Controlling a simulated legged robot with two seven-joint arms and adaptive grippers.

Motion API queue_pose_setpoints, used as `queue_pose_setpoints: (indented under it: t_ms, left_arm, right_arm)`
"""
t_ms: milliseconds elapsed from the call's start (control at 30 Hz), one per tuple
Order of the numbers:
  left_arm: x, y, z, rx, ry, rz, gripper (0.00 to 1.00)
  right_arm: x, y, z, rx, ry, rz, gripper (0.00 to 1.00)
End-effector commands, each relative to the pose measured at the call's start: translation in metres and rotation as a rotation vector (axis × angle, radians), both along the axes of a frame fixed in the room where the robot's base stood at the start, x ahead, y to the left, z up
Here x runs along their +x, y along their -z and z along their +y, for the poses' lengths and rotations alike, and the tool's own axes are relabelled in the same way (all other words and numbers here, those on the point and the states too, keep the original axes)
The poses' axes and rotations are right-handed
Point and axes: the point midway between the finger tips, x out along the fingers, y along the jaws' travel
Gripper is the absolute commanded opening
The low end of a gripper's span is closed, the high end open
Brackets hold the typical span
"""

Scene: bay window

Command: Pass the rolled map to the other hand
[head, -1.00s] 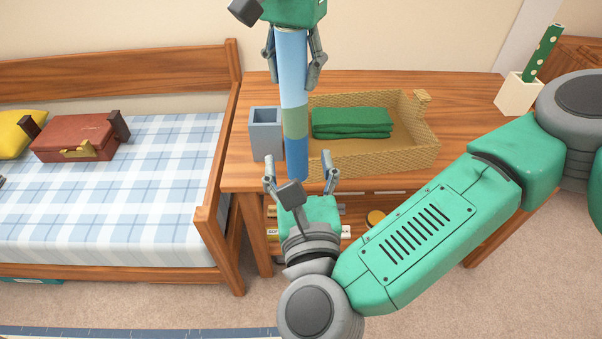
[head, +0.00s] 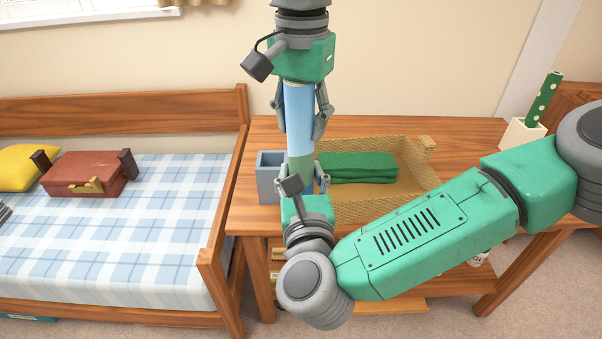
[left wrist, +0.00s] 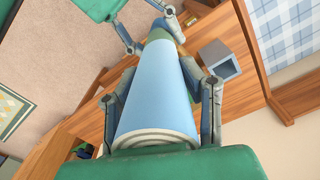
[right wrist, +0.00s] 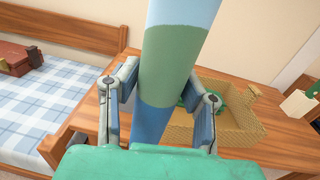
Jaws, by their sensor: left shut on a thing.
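The rolled map (head: 299,115) is a blue tube with a green band, held upright above the table's front edge. My left gripper (head: 301,105) is shut on its upper part, also in the left wrist view (left wrist: 160,80). My right gripper (head: 304,178) is below it, around the lower part. In the right wrist view, the fingers of my right gripper (right wrist: 165,95) are open on both sides of the map (right wrist: 172,60), level with its green band and dark blue end. Whether either finger touches the map is unclear. The lowest end is hidden behind my right palm.
A grey-blue square cup (head: 270,188) and a wicker tray (head: 415,178) with a green folded cloth (head: 358,166) stand on the wooden table (head: 470,150) close behind the map. A white holder (head: 522,134) stands far right. A bed (head: 150,230) with a red case (head: 85,174) is left.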

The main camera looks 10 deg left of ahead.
Motion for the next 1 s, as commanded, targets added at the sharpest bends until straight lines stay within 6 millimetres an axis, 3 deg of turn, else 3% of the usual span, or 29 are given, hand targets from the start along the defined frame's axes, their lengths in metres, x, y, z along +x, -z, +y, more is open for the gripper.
queue_pose_setpoints:
  t_ms: [33,67,133,167,200,233,633,1000]
  left_arm:
    - [0.0,0.0,-0.001,-0.004,0.0,-0.002,0.06]
    - [0.0,0.0,-0.001,-0.005,0.0,-0.002,0.06]
    - [0.0,0.0,-0.002,-0.005,0.0,-0.002,0.06]
    - [0.0,0.0,-0.002,-0.005,0.0,-0.003,0.42]
    - [0.001,0.0,-0.002,-0.005,0.0,-0.003,0.56]
    - [0.001,0.0,-0.002,-0.005,0.0,-0.003,0.59]
    - [0.001,-0.007,-0.001,-0.004,0.0,-0.003,0.59]
    - [0.002,-0.08,-0.001,-0.007,0.0,-0.006,0.59]
  right_arm:
    - [-0.001,0.0,0.001,0.001,-0.004,0.0,0.1]
    - [-0.001,0.0,0.001,0.001,-0.004,0.0,0.01]
    - [-0.001,0.0,0.001,0.001,-0.005,0.0,0.01]
    - [-0.001,-0.001,0.001,0.002,-0.005,0.0,0.01]
    - [-0.001,0.0,0.002,0.002,-0.005,0.0,0.01]
    - [-0.001,0.0,0.002,0.001,-0.005,-0.001,0.01]
    - [-0.001,0.0,0.001,0.001,-0.004,-0.001,0.0]
    - [-0.001,0.0,0.001,0.001,-0.003,-0.001,0.0]
